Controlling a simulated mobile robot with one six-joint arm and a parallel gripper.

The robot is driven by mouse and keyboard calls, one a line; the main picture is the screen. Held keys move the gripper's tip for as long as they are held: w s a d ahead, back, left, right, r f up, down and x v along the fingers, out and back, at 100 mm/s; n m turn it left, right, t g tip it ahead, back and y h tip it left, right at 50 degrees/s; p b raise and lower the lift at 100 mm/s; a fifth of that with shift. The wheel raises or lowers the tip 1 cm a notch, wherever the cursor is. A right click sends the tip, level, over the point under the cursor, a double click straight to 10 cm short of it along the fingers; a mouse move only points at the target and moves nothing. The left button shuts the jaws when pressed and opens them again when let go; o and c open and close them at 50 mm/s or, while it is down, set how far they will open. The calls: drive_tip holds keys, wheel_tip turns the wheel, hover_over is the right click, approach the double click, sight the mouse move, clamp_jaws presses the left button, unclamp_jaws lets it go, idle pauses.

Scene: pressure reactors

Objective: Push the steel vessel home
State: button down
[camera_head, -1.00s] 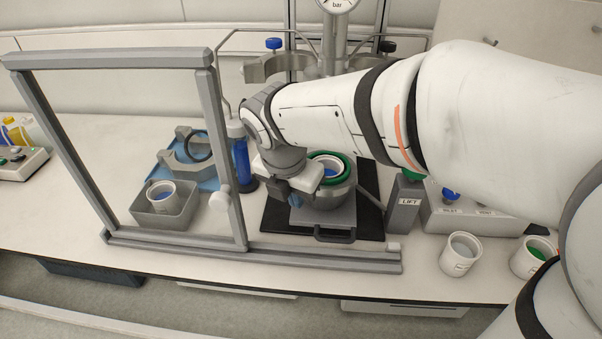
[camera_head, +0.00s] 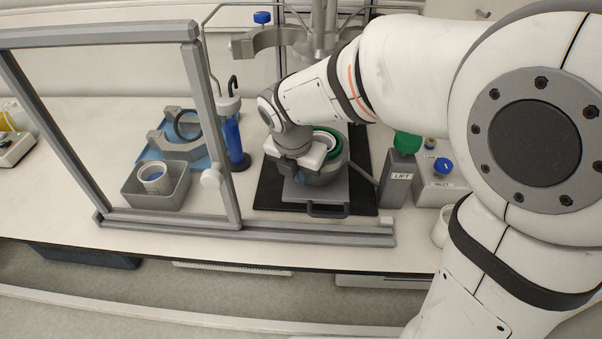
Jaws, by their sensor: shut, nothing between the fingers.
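The steel vessel (camera_head: 322,178) stands on a grey sliding plate (camera_head: 330,196) over a black mat. A green ring (camera_head: 337,147) sits at its top with a white liner inside. The plate has a dark handle (camera_head: 328,210) at its front edge. My gripper (camera_head: 299,179) is shut and empty, at the front left side of the vessel. It hides part of the vessel, and I cannot tell whether it touches it. The reactor head (camera_head: 320,30) with its clamp halves is behind and above the vessel.
A grey sliding frame (camera_head: 215,130) stands left of the vessel on a front rail. A grey tub (camera_head: 157,187) with a white cup stands behind the frame. A blue cylinder (camera_head: 235,143) stands left of the mat.

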drive_tip(key=w+p, duration=0.5)
drive_tip(key=w, duration=0.8)
drive_tip(key=shift+d, duration=0.2)
